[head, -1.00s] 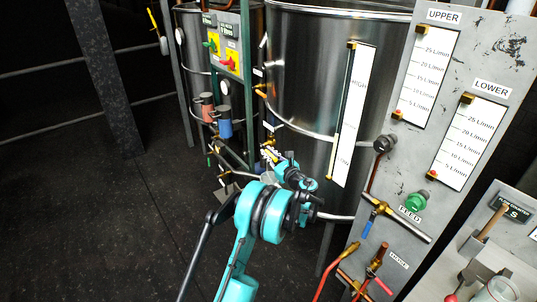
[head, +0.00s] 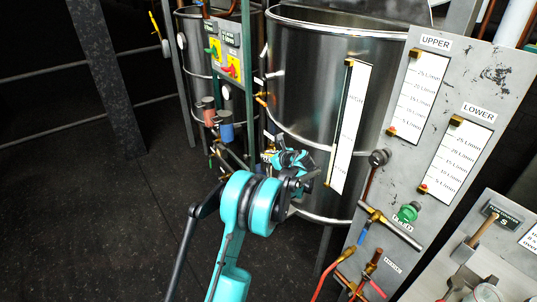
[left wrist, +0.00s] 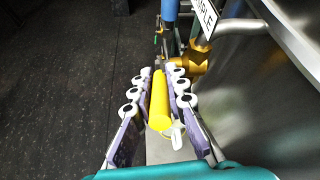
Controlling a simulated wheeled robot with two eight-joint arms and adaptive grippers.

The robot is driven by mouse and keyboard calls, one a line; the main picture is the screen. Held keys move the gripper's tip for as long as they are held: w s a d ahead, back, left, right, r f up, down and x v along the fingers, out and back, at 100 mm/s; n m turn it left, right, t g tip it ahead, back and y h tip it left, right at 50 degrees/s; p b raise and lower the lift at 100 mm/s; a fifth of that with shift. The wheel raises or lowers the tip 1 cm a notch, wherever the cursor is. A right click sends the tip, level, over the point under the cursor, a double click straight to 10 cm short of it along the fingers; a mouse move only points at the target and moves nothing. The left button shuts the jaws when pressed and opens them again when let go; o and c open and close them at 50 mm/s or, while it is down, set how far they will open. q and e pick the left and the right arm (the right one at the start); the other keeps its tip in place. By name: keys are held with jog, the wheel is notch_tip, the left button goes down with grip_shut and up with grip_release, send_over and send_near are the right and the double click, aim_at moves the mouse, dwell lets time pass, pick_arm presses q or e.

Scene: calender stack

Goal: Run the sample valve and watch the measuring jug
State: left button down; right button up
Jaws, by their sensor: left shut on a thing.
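The sample valve shows in the left wrist view as a brass body (left wrist: 192,62) with a yellow handle (left wrist: 159,100). A label ending in "PLE" (left wrist: 208,14) is beside it. My left gripper (left wrist: 162,84) is shut on the yellow handle, with one finger on each side. In the head view my left gripper (head: 284,158) is low in front of the big steel tank (head: 315,80), and my arm hides much of the valve. I cannot make out the measuring jug or its level for certain. A small pale piece (left wrist: 178,136) shows below the handle. My right gripper is not in view.
The tank wall is close on the right of the gripper. A grey panel (head: 395,180) with upper and lower flow scales, a green knob (head: 408,212) and pipes stands to the right. Blue and red-brown cylinders (head: 226,126) hang behind. Dark floor at left is open.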

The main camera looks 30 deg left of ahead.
pick_arm(q)
jog(key=shift+a+r+h+p, duration=0.1)
jog(key=shift+r+h+p, duration=0.1)
jog(key=shift+h+p, duration=0.15)
dwell(0.3)
jog(key=c, duration=1.5)
grip_release()
jog(key=v, duration=1.2)
jog(key=shift+w, duration=0.2)
dwell(4.0)
